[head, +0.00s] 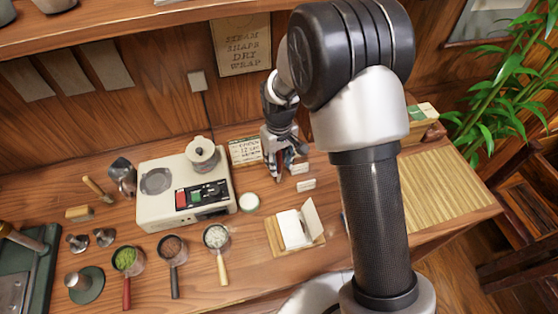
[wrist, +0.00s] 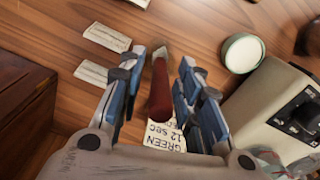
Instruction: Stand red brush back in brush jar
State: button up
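The red brush (wrist: 160,92) shows in the wrist view, its dark red handle toward me and its paler tip toward the table's wood. It is between the two blue-padded fingers of my gripper (wrist: 165,65), which are spread with a visible gap on each side. I cannot tell whether the brush touches the table. In the head view my gripper (head: 279,168) is low over the table, right of the pale machine, and hides most of the brush. A dark metallic cup (head: 122,177) left of the machine may be the brush jar; I cannot be sure.
The pale machine (head: 158,208) and a white-topped round tin (head: 249,202) stand to the left. A wooden block with white paper (head: 291,229) lies in front. Several handled cups line the front.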

jog(key=shift+r, duration=0.15)
notch_tip(320, 180, up, 11)
jog(key=shift+r, duration=0.4)
dwell(0.7)
